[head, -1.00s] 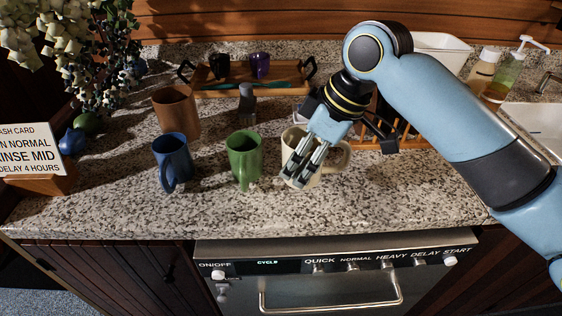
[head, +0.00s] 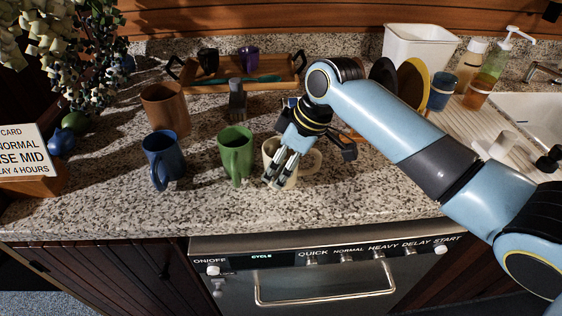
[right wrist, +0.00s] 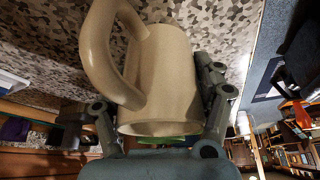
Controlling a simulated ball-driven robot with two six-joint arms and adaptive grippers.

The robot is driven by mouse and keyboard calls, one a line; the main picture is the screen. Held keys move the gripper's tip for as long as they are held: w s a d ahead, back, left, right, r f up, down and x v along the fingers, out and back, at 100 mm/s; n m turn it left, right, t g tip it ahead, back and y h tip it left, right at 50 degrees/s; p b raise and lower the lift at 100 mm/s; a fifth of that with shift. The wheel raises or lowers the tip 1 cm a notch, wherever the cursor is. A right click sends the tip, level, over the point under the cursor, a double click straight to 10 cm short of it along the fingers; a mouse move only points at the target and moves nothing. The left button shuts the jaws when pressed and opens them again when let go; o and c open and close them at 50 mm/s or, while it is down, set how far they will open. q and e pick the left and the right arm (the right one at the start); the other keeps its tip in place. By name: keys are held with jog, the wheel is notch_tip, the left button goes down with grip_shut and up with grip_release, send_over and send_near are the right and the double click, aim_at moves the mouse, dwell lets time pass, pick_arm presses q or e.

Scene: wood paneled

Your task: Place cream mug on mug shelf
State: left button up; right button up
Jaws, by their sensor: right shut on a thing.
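The cream mug (head: 306,164) stands upright at the right of the row of mugs on the granite counter. A wooden tray-like shelf (head: 205,88) with dark handles lies at the back, holding a black mug (head: 208,60) and a purple mug (head: 248,57). My left gripper is out of view.
A green mug (head: 236,152) and a blue mug (head: 162,157) stand left of the cream mug. A brown canister (head: 166,107) and a grey upright object (head: 237,98) are behind them. Plates, a white bin (head: 420,48) and bottles are at right.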

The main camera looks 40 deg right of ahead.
jog(key=o, duration=1.5)
